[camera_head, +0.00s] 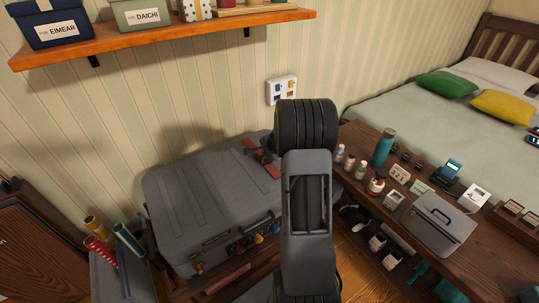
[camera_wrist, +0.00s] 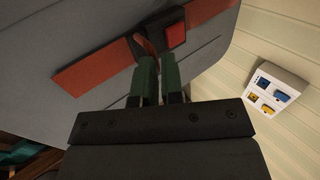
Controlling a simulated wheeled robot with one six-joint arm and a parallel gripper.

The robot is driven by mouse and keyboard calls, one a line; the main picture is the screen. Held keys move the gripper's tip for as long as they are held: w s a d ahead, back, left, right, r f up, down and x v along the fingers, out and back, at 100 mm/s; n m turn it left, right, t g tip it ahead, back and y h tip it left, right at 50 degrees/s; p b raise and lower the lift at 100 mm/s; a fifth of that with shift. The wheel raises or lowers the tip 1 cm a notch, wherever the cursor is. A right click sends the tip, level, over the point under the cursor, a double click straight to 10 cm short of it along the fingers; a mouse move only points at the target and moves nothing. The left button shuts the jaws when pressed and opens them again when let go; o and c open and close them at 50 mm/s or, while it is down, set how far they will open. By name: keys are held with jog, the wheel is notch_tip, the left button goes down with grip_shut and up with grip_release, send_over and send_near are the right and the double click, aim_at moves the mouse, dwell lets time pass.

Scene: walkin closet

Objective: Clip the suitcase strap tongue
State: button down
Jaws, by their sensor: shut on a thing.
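The grey suitcase (camera_head: 205,200) lies flat with a red strap (camera_head: 272,170) near its right end. In the wrist view, the red strap (camera_wrist: 95,73) crosses the grey lid to a black buckle with a red square (camera_wrist: 177,33). My gripper (camera_wrist: 160,68) has green fingers close together at the buckle. It is shut on the strap tongue (camera_wrist: 143,43), which is partly hidden between the fingertips and the buckle. I cannot tell whether the tongue is seated in the buckle. In the head view, my arm hides most of the gripper and the suitcase's right end.
A white wall panel (camera_head: 282,90) is behind the suitcase; it also shows in the wrist view (camera_wrist: 273,90). A shelf (camera_head: 165,37) with boxes hangs above. A wooden bench (camera_head: 440,205) with a teal bottle (camera_head: 384,147) and small items stands right. Rolled tubes (camera_head: 97,228) stand left.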

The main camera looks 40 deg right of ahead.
jog(key=shift+a+r, duration=0.1)
jog(key=shift+r, duration=0.05)
jog(key=p+v, duration=0.3)
jog(key=v, duration=1)
jog(key=shift+s+r, duration=0.25)
